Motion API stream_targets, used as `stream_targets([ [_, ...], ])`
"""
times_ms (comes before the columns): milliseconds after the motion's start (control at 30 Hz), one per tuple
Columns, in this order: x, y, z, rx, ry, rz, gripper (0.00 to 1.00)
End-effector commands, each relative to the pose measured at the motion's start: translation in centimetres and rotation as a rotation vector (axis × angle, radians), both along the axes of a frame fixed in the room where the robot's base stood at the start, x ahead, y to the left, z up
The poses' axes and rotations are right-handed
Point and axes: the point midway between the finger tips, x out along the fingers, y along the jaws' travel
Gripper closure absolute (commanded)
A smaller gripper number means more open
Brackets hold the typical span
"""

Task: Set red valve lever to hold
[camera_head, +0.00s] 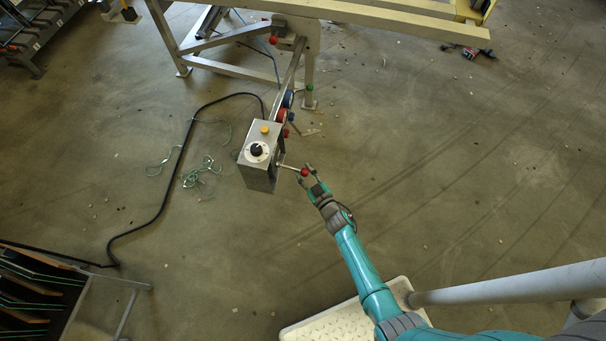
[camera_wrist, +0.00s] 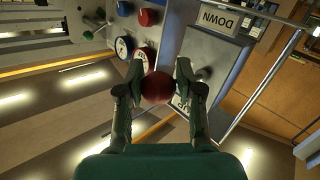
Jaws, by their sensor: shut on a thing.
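The red valve lever ends in a red ball knob (camera_head: 304,172) and sticks out to the right from the grey control box (camera_head: 257,176) in the head view. My gripper (camera_head: 309,176) is at the knob. In the wrist view, the red knob (camera_wrist: 157,88) sits between the two fingers of my gripper (camera_wrist: 157,80), which are shut on it. A "DOWN" plate (camera_wrist: 216,18) is on the grey panel; another label behind the knob is partly hidden by my right finger. No "hold" marking is readable.
The box top has a black dial (camera_head: 256,150) and a yellow button (camera_head: 264,129). Dial gauges (camera_wrist: 124,47) sit beside the panel in the wrist view. A metal frame (camera_head: 235,62) stands behind. A black cable (camera_head: 184,150) lies on the floor. The floor at right is mostly clear.

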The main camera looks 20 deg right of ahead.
Motion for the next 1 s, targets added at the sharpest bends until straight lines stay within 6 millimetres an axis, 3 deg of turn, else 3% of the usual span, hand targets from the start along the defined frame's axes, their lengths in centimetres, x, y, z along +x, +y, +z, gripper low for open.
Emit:
stream_targets([
  [100,0.2,0.1,1.4,0.003,-0.017,0.007,1.00],
  [300,0.2,0.2,2.3,0.003,-0.016,0.009,1.00],
  [900,0.2,0.4,2.8,0.001,-0.015,0.014,1.00],
  [933,0.2,0.4,2.8,0.001,-0.015,0.015,0.65],
  [1000,0.2,0.4,2.7,0.000,-0.014,0.014,0.47],
])
